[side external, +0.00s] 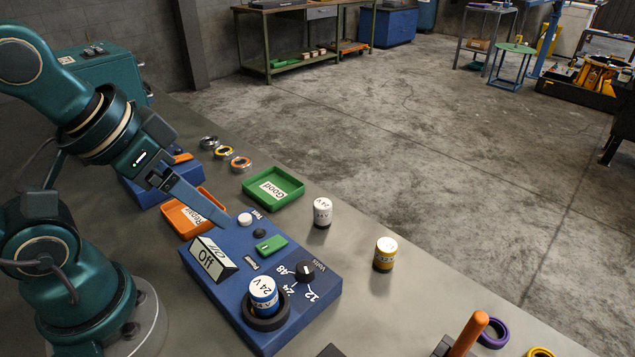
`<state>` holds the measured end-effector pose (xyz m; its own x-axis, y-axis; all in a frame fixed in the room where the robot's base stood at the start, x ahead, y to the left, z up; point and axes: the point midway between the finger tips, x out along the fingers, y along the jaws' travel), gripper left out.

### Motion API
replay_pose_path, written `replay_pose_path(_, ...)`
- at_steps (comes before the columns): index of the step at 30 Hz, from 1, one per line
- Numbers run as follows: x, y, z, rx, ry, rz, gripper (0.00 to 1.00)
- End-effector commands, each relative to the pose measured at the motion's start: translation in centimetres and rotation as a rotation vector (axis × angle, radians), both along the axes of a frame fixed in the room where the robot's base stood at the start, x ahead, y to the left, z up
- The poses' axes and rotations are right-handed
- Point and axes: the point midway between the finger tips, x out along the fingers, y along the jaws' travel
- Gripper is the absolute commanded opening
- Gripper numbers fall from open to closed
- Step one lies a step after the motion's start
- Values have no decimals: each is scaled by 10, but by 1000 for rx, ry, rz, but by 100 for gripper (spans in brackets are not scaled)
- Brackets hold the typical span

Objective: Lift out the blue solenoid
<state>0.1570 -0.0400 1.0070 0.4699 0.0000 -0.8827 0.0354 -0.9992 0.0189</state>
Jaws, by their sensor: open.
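The blue solenoid (264,297) is a short cylinder with a blue body and a white top marked 24 V. It stands upright in a black ring socket (284,312) at the front of the blue test box (214,300). My gripper (222,217) is open, with its fingers slanting down to the right near the back left corner of the box. It is apart from the solenoid, and I see nothing between the fingers. The far finger is largely hidden by the near one. The solenoid's lower end is hidden in the socket.
The box carries a sign reading Off (208,260), a green power switch (271,245) and a black volts knob (305,271). Behind are an orange tray (182,221) and a green Good tray (289,199). White (322,213) and yellow (384,256) solenoids stand right of the box.

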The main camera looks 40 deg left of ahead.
Motion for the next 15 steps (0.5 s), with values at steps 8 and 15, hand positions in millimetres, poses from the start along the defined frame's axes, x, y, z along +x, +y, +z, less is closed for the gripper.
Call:
replay_pose_path(8, 8, -8, 9, -169, 58, 298, 77)
replay_pose_path(15, 22, -39, 1, -264, 242, 528, 77)
